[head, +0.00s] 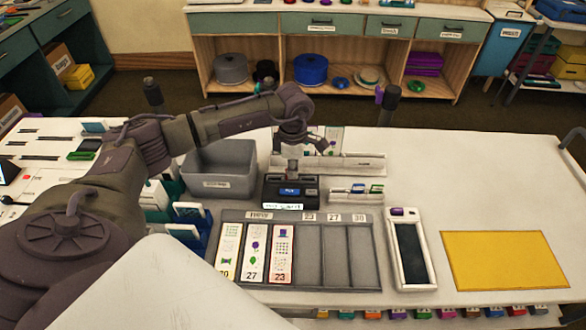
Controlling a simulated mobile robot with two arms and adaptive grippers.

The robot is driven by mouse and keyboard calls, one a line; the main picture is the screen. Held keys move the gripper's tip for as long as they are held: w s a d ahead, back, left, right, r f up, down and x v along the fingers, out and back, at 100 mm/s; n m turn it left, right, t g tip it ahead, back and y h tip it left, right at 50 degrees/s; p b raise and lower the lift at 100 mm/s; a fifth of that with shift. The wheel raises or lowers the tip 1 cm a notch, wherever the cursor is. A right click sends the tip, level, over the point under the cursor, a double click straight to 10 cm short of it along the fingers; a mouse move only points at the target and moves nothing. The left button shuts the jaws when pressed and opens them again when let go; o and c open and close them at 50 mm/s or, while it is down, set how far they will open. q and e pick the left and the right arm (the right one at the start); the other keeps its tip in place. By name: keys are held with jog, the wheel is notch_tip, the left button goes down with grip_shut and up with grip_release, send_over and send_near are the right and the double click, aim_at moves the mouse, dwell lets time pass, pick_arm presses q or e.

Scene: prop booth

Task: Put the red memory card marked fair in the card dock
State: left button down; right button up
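A black box-like device (272,194) with a blue label stands at the middle of the table; it looks like the card dock. My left gripper (300,150) points down just above it, and a small greyish piece (292,166) shows between gripper and device. I cannot tell whether the gripper holds that piece or whether it stands in the device. The finger opening is too small to judge. A white holder (350,198) with small blue and green cards is right of the device. I cannot make out a red card marked fair. My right gripper is out of view.
A grey bin (220,168) stands left of the device, and a white rack (360,163) behind it. In front lies a grey slotted tray (340,255) with several picture cards. A white-framed dark panel (411,250) and yellow mat (505,260) lie right. The table's far right is clear.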

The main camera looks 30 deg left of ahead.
pick_arm(q)
jog(key=shift+f, duration=0.25)
jog(key=c, duration=1.2)
grip_release()
jog(key=shift+c, duration=0.2)
jog(key=shift+r, duration=0.1)
notch_tip(320, 180, up, 12)
